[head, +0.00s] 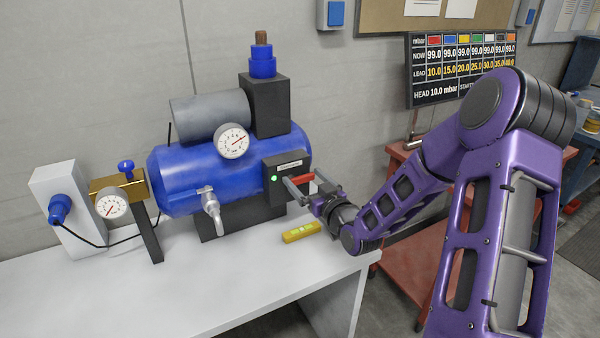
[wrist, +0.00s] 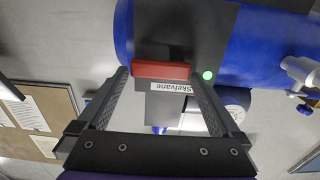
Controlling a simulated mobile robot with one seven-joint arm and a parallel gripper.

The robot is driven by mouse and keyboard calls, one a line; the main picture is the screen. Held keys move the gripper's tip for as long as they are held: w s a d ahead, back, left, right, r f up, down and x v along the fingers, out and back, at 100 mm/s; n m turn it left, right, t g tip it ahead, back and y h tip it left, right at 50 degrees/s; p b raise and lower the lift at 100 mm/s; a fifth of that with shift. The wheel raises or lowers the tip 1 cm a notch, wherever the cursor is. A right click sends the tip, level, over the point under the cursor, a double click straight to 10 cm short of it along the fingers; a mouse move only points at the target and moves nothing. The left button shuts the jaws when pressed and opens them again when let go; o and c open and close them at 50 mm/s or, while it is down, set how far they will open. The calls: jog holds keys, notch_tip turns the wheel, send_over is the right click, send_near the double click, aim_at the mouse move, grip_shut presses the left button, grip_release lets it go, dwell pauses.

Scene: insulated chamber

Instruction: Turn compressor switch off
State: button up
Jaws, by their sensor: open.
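The blue compressor (head: 175,185) stands on a white bench. On its right end is a black switch box (head: 273,168) with a lit green light (head: 274,178) and a red switch handle (head: 302,179). My gripper (head: 298,185) is open, with its fingertips close to the box. In the wrist view the red switch handle (wrist: 160,70) lies across the space between my two fingertips (wrist: 160,78). The green light (wrist: 208,75) is lit just right of the right fingertip, and a label (wrist: 171,88) shows upside down. I cannot tell whether the fingers touch the handle.
A yellow block (head: 301,232) lies on the white bench (head: 130,300) below my gripper. A metal tap (head: 212,208) and a round gauge (head: 232,141) are on the compressor's front. A red cart (head: 415,255) stands to the right. The bench front is clear.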

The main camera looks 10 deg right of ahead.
jog(key=shift+w, duration=0.15)
jog(key=c, duration=1.1)
jog(key=shift+o, duration=0.2)
